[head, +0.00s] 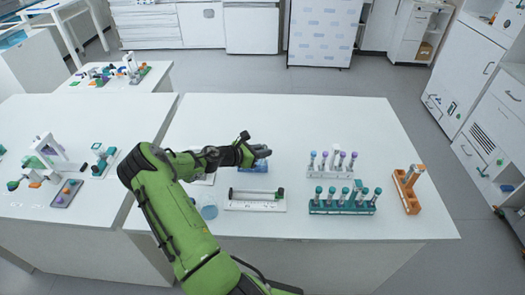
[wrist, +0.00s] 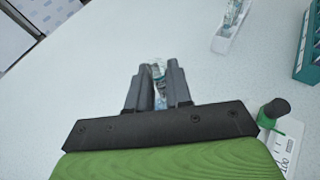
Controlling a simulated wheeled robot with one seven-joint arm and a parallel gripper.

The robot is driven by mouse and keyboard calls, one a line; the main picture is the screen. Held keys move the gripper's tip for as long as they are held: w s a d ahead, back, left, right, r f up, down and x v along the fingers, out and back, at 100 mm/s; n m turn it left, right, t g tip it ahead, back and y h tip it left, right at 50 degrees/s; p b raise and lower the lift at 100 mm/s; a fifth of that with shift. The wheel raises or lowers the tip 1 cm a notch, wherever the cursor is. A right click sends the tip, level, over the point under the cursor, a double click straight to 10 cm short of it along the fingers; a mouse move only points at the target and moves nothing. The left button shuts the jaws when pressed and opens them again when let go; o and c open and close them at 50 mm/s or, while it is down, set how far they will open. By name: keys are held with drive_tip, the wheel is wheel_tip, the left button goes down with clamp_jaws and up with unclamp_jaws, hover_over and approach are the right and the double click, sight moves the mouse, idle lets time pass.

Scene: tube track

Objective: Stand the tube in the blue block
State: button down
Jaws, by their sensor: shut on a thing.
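My gripper (head: 264,152) is above the middle of the white table in the head view. In the wrist view its two dark fingers (wrist: 158,80) are closed around a small clear tube (wrist: 158,72) with bluish-teal parts. Only a short piece of the tube shows between the fingers, so its tilt is hard to tell. A blue block (head: 257,168) lies on the table just below my gripper in the head view, partly hidden by it. I cannot tell whether the tube touches the block.
A white rack with purple-capped tubes (head: 330,172) and a teal rack (head: 342,208) stand to the right. An orange block (head: 408,197) is farther right. A white device with a black bar (head: 256,200) and a round dish (head: 208,209) are in front. The table's back is clear.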

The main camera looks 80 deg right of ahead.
drive_tip(key=shift+r+p, duration=1.25)
drive_tip(key=shift+r, duration=0.1)
drive_tip(key=c, duration=1)
unclamp_jaws()
drive_tip(key=shift+f, duration=0.1)
drive_tip(key=shift+o, duration=0.2)
drive_tip(key=shift+w, duration=0.1)
drive_tip(key=v, duration=1.5)
drive_tip(key=shift+a, duration=0.3)
drive_tip(key=shift+w, duration=0.15)
